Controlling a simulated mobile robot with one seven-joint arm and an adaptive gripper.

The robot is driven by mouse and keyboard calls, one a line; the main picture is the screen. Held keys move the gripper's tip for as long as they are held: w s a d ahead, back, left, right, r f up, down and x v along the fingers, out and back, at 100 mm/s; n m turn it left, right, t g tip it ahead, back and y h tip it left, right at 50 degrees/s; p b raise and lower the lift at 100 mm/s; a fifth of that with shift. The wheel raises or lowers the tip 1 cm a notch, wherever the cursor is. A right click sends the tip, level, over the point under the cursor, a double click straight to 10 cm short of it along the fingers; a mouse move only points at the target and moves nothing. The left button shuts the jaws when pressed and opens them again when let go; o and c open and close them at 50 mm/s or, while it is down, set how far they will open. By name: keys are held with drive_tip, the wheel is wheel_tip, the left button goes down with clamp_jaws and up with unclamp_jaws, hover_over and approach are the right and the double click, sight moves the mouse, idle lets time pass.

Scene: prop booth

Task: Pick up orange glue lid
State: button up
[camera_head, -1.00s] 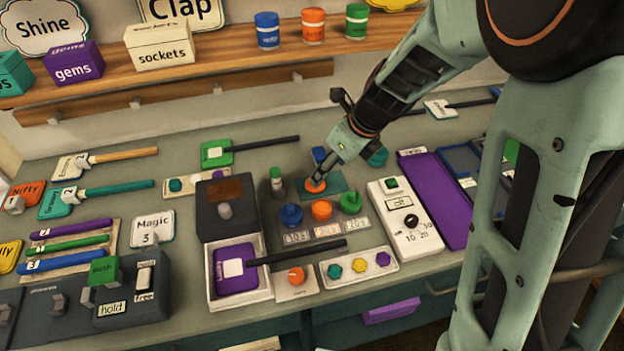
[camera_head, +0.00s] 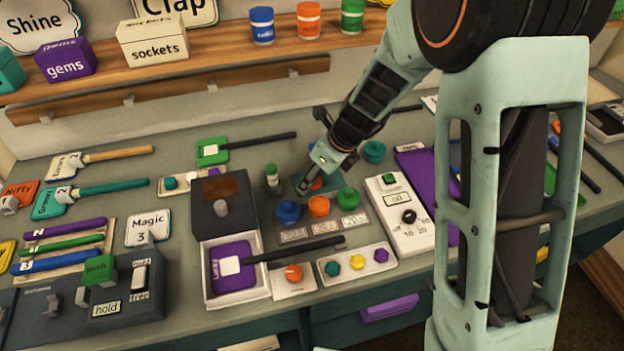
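A small round orange piece (camera_head: 316,184), which looks like the lid, sits on a teal mat (camera_head: 333,190) near the middle of the table. My gripper (camera_head: 307,187) reaches down from the upper right with its fingertips at the lid's left side. The fingers and wrist hide part of the lid. I cannot tell whether the fingers touch it or how far apart they are. A larger orange knob-like piece (camera_head: 319,206) stands just in front, between a blue one (camera_head: 288,212) and a green one (camera_head: 349,199).
A green-capped bottle (camera_head: 272,179) stands close left of my gripper. A dark box (camera_head: 225,207) is farther left, and a white dial panel (camera_head: 399,215) is to the right. Blue, orange and green jars (camera_head: 308,20) stand on the back shelf.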

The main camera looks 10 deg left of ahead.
drive_tip(key=c, duration=0.8)
drive_tip(key=shift+r, duration=0.1)
